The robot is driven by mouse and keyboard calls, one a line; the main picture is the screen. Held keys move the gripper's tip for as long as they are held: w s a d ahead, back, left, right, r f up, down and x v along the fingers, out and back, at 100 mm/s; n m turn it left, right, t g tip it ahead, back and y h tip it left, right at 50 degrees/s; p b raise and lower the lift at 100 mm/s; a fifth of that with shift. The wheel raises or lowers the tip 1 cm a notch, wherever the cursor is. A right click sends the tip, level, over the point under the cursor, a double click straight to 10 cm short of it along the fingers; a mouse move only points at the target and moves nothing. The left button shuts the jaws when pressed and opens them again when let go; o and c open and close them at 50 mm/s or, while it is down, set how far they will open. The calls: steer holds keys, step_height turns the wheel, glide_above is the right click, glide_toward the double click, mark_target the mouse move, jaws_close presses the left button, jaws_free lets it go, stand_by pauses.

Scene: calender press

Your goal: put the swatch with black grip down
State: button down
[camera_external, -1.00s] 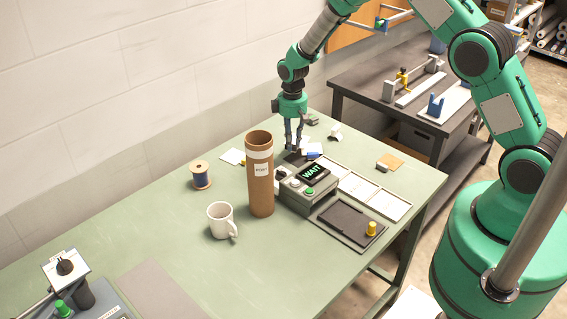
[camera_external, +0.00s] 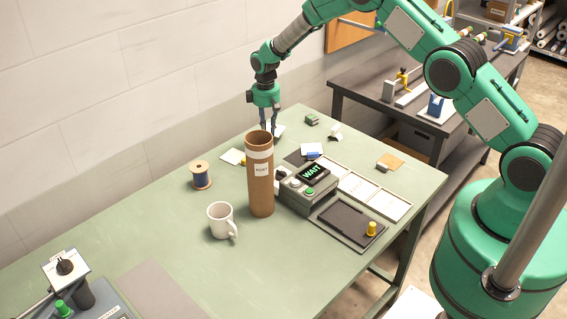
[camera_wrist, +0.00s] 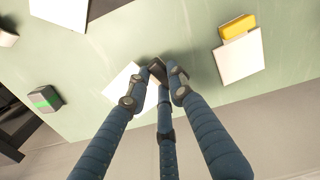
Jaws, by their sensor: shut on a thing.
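My gripper (camera_external: 269,130) is in the air over the far left part of the green table, partly behind the cardboard tube in the external view. In the wrist view its fingers (camera_wrist: 160,72) are shut on the black grip (camera_wrist: 156,66) of a white swatch (camera_wrist: 122,82). The held swatch (camera_external: 278,130) also shows as a pale patch beside the fingers in the external view. The fingers cover part of it, and its exact height above the table is hard to tell.
A white swatch with yellow grip (camera_wrist: 238,55) lies nearby. A blue-gripped swatch (camera_external: 312,150) lies by a dark square (camera_external: 295,158). The cardboard tube (camera_external: 260,185) stands beside the WAIT device (camera_external: 292,200). A mug (camera_external: 220,222) and spool (camera_external: 201,176) stand left. The back wall is close.

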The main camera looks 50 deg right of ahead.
steer(key=shift+w, duration=0.55)
steer(key=shift+f, duration=0.1)
steer(key=shift+f, duration=1.65)
steer(key=shift+f, duration=0.2)
steer(key=c, duration=1.5)
jaws_free()
steer(key=shift+c, duration=0.2)
steer(key=shift+r, duration=0.2)
step_height(320, 180, up, 12)
